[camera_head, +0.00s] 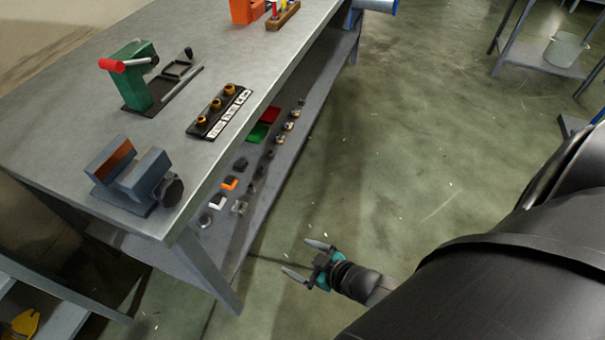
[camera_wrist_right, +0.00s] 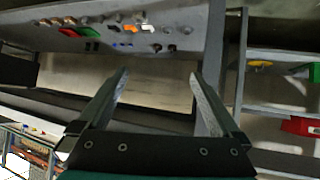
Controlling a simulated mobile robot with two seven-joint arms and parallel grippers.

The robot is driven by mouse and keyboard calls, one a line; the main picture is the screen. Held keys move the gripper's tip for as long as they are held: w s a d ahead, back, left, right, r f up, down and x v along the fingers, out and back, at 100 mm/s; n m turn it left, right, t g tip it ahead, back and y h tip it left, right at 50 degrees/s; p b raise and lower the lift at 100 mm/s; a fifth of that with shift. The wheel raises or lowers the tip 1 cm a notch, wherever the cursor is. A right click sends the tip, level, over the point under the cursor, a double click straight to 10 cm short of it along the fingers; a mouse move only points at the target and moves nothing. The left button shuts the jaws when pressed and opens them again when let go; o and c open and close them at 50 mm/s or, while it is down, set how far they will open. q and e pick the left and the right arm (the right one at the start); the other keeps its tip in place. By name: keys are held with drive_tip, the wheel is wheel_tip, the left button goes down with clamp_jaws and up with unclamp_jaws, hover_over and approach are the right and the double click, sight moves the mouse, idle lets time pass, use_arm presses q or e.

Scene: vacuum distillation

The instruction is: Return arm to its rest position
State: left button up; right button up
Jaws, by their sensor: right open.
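My right gripper (camera_head: 306,261) is open and empty in the head view, with its fingers pointing left toward the workbench leg and clear floor around it. In the right wrist view its two fingers (camera_wrist_right: 158,90) stand wide apart with nothing between them. My dark right arm fills the lower right of the head view. My left gripper does not show in either view.
A metal workbench (camera_head: 215,68) stands at left, holding a grey vise (camera_head: 135,180), a green device (camera_head: 137,85) and a black knob panel (camera_head: 219,110). Its lower shelf (camera_head: 262,180) holds several small parts. The floor (camera_head: 420,130) is open. A bucket (camera_head: 566,50) sits upper right.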

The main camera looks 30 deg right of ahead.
drive_tip(key=shift+s+d+f, duration=0.1)
drive_tip(key=shift+s+f, duration=0.05)
drive_tip(key=shift+f, duration=0.1)
idle(0.4)
